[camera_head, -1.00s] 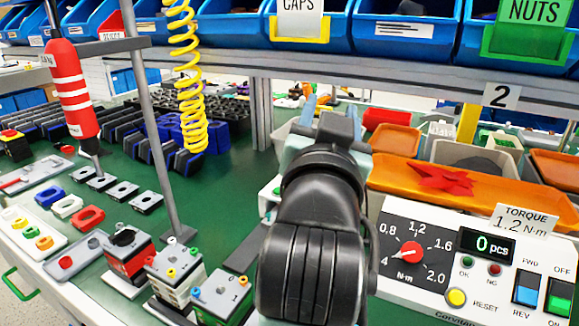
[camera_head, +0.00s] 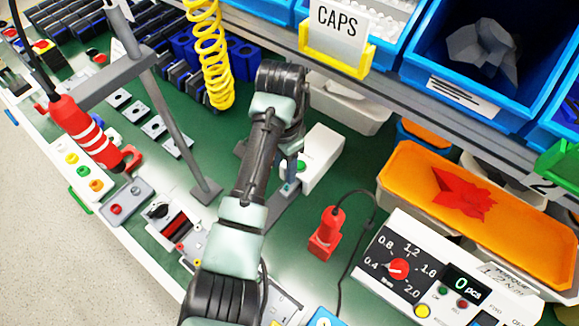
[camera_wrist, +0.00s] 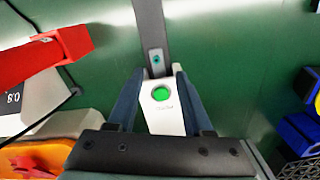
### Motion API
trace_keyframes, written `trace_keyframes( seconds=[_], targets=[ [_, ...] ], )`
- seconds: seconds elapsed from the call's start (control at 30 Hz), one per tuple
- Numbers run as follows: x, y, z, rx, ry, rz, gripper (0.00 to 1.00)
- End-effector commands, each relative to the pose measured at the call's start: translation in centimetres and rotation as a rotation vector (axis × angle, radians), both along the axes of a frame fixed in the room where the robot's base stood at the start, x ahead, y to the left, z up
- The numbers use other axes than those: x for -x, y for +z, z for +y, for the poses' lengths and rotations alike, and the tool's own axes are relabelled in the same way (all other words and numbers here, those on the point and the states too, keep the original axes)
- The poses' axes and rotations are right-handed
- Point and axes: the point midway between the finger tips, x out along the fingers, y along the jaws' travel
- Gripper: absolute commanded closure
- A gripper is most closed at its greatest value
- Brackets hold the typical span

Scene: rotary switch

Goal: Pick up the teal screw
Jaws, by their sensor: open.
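The teal screw (camera_wrist: 155,58) shows in the wrist view as a small teal spot at the end of a grey plate, beside a white box with a green button (camera_wrist: 160,105). The same white box (camera_head: 318,158) stands on the green bench in the head view. My gripper (camera_wrist: 158,72) is open, its two blue-grey fingers spread on either side of the white box's end, with the screw just ahead of the fingertips. Nothing is seen held. In the head view my gripper (camera_head: 289,187) points down beside the white box, and I cannot make out the screw there.
A red power tool (camera_head: 326,235) with a black cable stands right of my arm. The torque control box (camera_head: 405,270) and an orange tray (camera_head: 400,185) lie further right. Blue bins (camera_head: 440,85) overhang the back.

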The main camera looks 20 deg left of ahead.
Motion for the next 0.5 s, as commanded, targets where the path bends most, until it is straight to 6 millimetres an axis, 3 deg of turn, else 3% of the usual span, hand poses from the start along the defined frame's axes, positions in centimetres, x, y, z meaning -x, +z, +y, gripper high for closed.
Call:
trace_keyframes(
  seconds=[0.5],
  targets=[
    [0.1,-6.6,-0.6,0.000,0.001,0.001,0.49]
  ],
)
